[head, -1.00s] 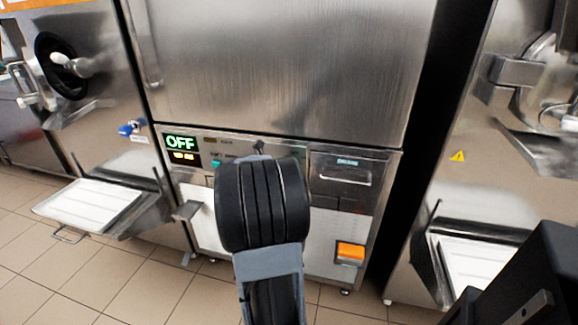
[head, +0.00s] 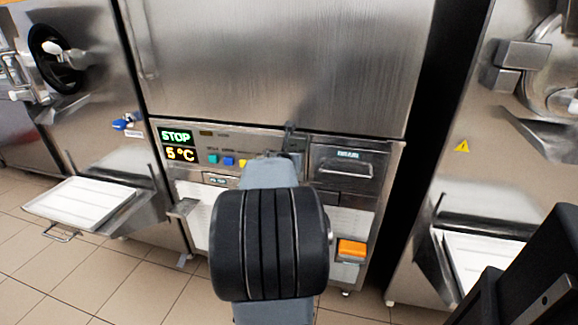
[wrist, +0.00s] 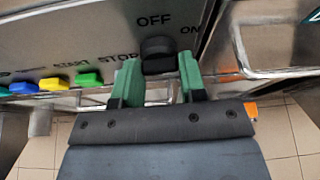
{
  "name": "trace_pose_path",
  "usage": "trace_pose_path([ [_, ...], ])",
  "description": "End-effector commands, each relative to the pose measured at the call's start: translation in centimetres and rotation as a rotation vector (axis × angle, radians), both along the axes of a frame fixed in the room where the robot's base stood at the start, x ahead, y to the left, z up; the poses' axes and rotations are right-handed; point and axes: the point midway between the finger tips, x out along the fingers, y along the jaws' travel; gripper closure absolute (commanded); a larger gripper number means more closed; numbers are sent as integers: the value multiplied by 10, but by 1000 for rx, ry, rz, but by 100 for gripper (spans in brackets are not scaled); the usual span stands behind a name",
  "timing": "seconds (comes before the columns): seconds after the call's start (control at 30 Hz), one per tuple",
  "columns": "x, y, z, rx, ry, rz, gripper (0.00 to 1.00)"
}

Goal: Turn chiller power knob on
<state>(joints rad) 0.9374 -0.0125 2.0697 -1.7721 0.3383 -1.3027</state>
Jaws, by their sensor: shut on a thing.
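The black power knob (wrist: 157,50) shows in the wrist view, below the "OFF" label and left of the "ON" label. The green fingers of my gripper (wrist: 158,72) stand on both sides of it and are shut on it. I cannot make out the knob's pointer. In the head view my arm covers the knob.
Yellow (wrist: 54,84) and green (wrist: 90,79) buttons sit left of the knob. A drawer (head: 345,165) is to its right, and an orange block (head: 351,248) is lower. Machines with white trays (head: 82,203) stand on both sides. Tiled floor shows at lower left.

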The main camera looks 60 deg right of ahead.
Motion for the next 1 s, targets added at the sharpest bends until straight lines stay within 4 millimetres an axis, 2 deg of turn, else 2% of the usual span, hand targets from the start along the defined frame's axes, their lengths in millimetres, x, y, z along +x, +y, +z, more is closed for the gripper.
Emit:
trace_pose_path([
  [0.3, -2, -2, 4, 16, -83, -7, 85],
  [0.77, -2, -2, 5, 20, -96, -7, 85],
  [0.8, -2, -2, 5, 20, -96, -7, 61],
  [1.0, -1, -1, 3, 23, -94, -3, 42],
])
